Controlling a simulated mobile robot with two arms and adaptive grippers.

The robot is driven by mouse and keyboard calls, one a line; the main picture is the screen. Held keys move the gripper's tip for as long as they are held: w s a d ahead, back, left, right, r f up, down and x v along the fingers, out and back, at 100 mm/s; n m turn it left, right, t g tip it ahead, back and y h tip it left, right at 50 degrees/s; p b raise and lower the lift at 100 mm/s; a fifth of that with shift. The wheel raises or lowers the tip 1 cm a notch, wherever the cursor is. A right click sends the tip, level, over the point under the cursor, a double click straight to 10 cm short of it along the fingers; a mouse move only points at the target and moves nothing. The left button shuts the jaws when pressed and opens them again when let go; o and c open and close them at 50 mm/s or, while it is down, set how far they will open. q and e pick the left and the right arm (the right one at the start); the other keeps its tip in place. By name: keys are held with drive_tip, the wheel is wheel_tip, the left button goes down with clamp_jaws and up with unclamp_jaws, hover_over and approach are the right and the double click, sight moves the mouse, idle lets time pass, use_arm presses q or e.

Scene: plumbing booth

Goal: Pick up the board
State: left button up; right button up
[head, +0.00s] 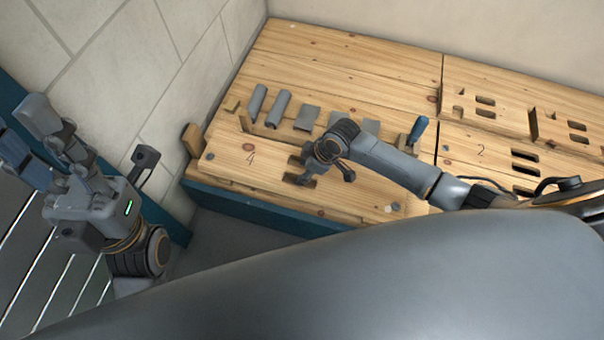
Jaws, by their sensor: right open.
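A wooden board marked 4 (232,163) lies flat at the front left of the bench top. Dark slots show in it, partly hidden by my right gripper. My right gripper (325,177) is open with its fingers pointing down over the slotted part of this board. I cannot tell whether the fingertips touch it. Another wooden board marked 2 (470,153), with dark slots, lies to the right. My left gripper (30,133) is at the far left, away from the boards, and its finger opening is unclear.
Several grey metal pieces (277,109) lie behind the board marked 4. A blue-handled tool (418,130) stands right of my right gripper. A tiled wall (120,80) borders the bench on the left. The back left of the wooden bench top (340,60) is clear.

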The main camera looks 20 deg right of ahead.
drive_tip(key=shift+f, duration=0.2)
idle(0.7)
clamp_jaws()
drive_tip(key=shift+r, duration=0.1)
